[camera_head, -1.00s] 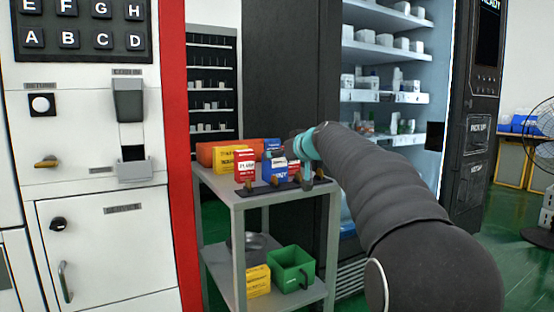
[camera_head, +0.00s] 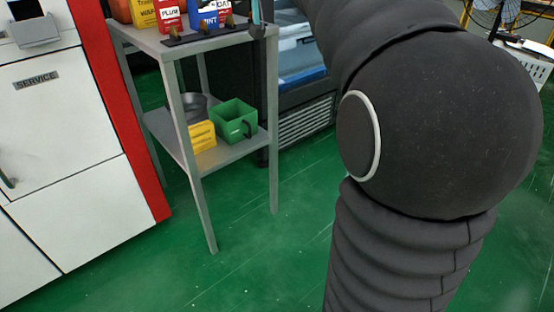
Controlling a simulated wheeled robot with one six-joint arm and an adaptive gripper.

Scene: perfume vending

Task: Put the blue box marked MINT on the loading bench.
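The blue box (camera_head: 209,18) with white lettering reading "INT" stands on the top shelf of a grey two-level stand (camera_head: 150,42), its top cut off by the picture's upper edge. A red box marked PLUM (camera_head: 169,17) stands to its left, and part of another red box (camera_head: 227,5) shows behind it to the right. My gripper is not in view; my dark arm runs out of the top of the picture. No bench is labelled as the loading bench, so I cannot tell which surface it is.
A dark rail (camera_head: 205,34) with small brown pegs lies along the stand's front edge. The lower shelf holds a green bin (camera_head: 233,118), a yellow box (camera_head: 202,136) and a grey bowl. A white cabinet (camera_head: 62,110) stands left. Green floor in front is clear.

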